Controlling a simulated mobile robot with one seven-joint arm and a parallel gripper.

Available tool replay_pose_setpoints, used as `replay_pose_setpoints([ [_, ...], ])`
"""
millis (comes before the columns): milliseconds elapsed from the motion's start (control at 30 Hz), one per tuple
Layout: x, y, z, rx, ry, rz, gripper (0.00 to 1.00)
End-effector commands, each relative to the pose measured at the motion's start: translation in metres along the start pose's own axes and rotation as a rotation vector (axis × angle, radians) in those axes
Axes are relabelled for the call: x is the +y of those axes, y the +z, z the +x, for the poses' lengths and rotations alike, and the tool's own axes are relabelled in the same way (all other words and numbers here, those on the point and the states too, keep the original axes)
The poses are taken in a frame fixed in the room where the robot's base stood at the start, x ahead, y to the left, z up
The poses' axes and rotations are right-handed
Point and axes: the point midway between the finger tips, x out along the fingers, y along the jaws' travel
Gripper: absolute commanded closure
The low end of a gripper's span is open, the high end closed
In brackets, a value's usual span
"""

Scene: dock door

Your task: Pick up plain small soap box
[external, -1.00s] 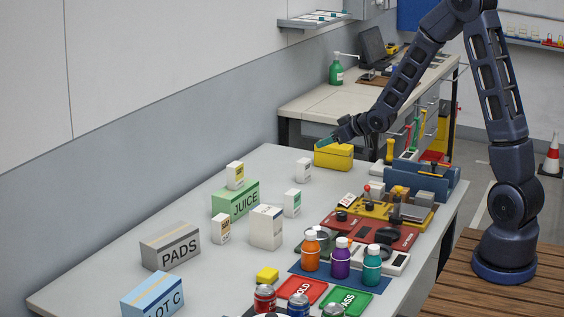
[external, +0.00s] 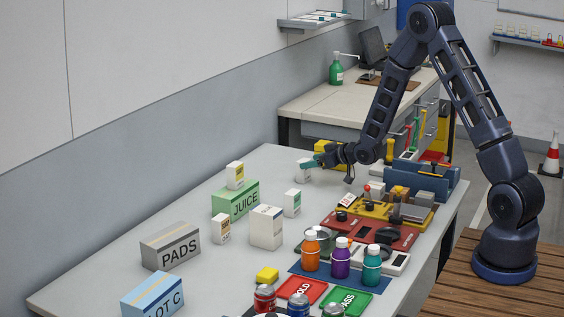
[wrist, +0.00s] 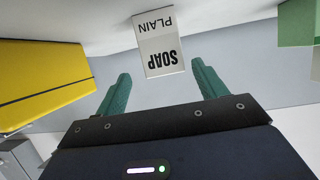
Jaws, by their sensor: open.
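The plain small soap box (wrist: 159,46) is white and grey. Its PLAIN and SOAP lettering appears upside down in the wrist view. In the external view the soap box (external: 303,174) stands at the far end of the grey table, partly hidden by my fingertips. My gripper (external: 309,163) reaches it from the right. In the wrist view my gripper (wrist: 160,72) is open, with one green finger to each side of the box's near end. Gaps show on both sides, and most of the box lies beyond the fingertips.
A yellow box (wrist: 40,75) is close on the left in the wrist view. A green box (wrist: 298,22) is at the upper right there. In the external view, other small white cartons (external: 292,203) and the JUICE box (external: 235,202) stand nearer the camera.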

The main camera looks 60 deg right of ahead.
Motion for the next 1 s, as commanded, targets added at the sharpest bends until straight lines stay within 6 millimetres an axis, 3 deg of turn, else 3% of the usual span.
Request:
replay_pose_setpoints([
  [167,-0.001,0.001,0.009,-0.001,-0.001,0.000,0.29],
  [500,-0.005,-0.001,0.051,-0.001,0.000,0.000,0.29],
  [833,-0.005,-0.002,0.058,-0.001,0.000,0.000,0.29],
  [867,-0.005,-0.002,0.058,-0.001,0.000,0.000,0.31],
  [1000,-0.005,-0.002,0.058,-0.001,0.000,0.000,0.59],
])
